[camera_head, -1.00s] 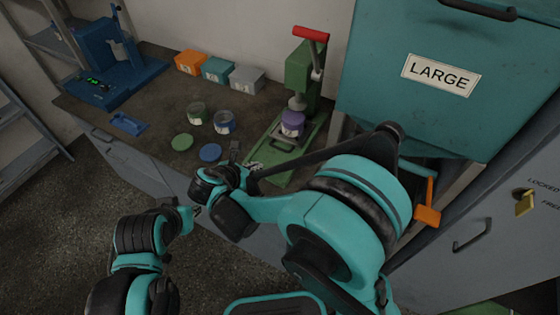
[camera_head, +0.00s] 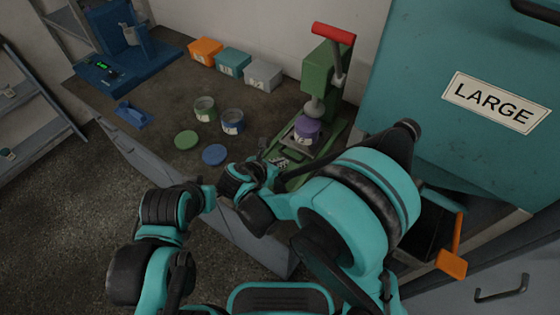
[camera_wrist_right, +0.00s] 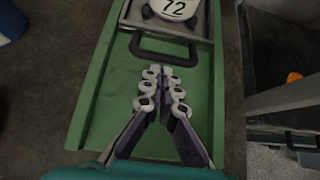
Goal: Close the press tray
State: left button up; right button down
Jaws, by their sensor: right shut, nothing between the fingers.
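The green press (camera_head: 318,72) with a red lever stands on the bench. Its metal tray (camera_head: 290,139) sits on the green base and bears a purple jar (camera_head: 307,131). In the right wrist view, the tray (camera_wrist_right: 124,12) has a dark loop handle (camera_wrist_right: 163,60) at its near edge, and the jar's lid (camera_wrist_right: 175,8) is marked 72. My right gripper (camera_head: 277,162) is shut and empty over the green base, just in front of the handle; its fingertips (camera_wrist_right: 163,74) point at it. I cannot tell whether they touch. My left gripper (camera_head: 209,192) is in front of the bench, its fingers unclear.
Two open jars (camera_head: 205,108) (camera_head: 232,121) and their green (camera_head: 186,140) and blue (camera_head: 214,154) lids lie left of the press. Orange, teal and grey boxes (camera_head: 263,76) line the wall. A large teal cabinet (camera_head: 450,60) stands close at right.

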aim_at(295, 152)
jog(key=shift+w+d+r, duration=0.1)
jog(key=shift+w, duration=0.05)
jog(key=shift+s, duration=0.2)
jog(key=w+d, duration=0.2)
jog(key=w, duration=0.1)
jog(key=shift+w+d, duration=0.15)
jog(key=shift+w, duration=0.15)
jog(key=shift+r, duration=0.1)
jog(key=shift+s, duration=0.1)
